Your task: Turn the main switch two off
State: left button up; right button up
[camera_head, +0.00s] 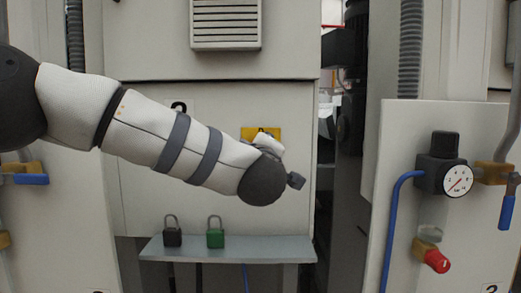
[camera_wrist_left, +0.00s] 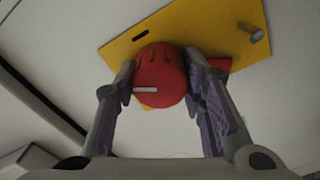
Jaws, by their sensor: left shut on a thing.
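The main switch is a red round knob (camera_wrist_left: 160,85) on a yellow plate (camera_wrist_left: 115,50) in the left wrist view. A short white mark on the knob's face points left in that picture. My left gripper (camera_wrist_left: 162,72) has one finger on each side of the knob and is shut on it. In the head view, the yellow plate (camera_head: 247,133) shows on the cabinet front behind my left wrist, which hides the knob and the fingers. My right gripper is not in view.
A shelf (camera_head: 228,250) below holds a black padlock (camera_head: 172,238) and a green padlock (camera_head: 215,238). A panel at the right carries a pressure gauge (camera_head: 458,181), a blue hose (camera_head: 391,230) and a red valve knob (camera_head: 437,261). A vent (camera_head: 225,22) is above.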

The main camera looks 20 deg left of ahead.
pick_arm(q)
jog(key=n, duration=0.5)
jog(key=shift+n, duration=0.4)
dwell(0.3)
jog(key=o, duration=1.1)
jog(key=shift+o, duration=0.2)
jog(key=v, duration=1.2)
